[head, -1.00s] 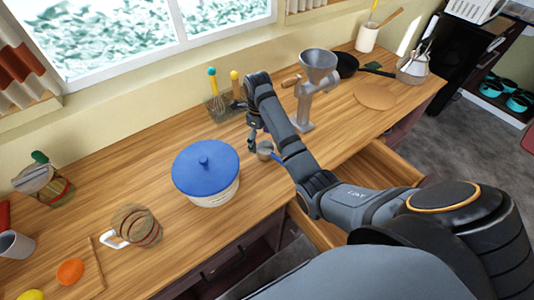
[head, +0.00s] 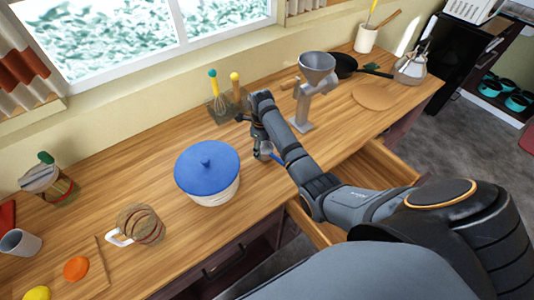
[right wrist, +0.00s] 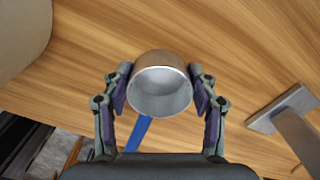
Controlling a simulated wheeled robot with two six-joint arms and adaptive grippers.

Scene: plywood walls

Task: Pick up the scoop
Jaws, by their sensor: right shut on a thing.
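The scoop is a small metal cup with a blue handle. In the right wrist view the scoop (right wrist: 160,85) sits between the two fingers of my right gripper (right wrist: 162,92), which touch its sides. Its blue handle runs down toward the palm and is partly hidden. In the head view my right gripper (head: 262,147) is beside the blue-lidded pot, with the scoop (head: 265,150) largely hidden by the fingers. Whether the scoop touches the counter is hard to tell. My left gripper is not in view.
A pot with a blue lid (head: 207,167) stands just left of the gripper. A glass mug (head: 140,224) is further left. An open drawer (head: 375,175) juts out at the front right.

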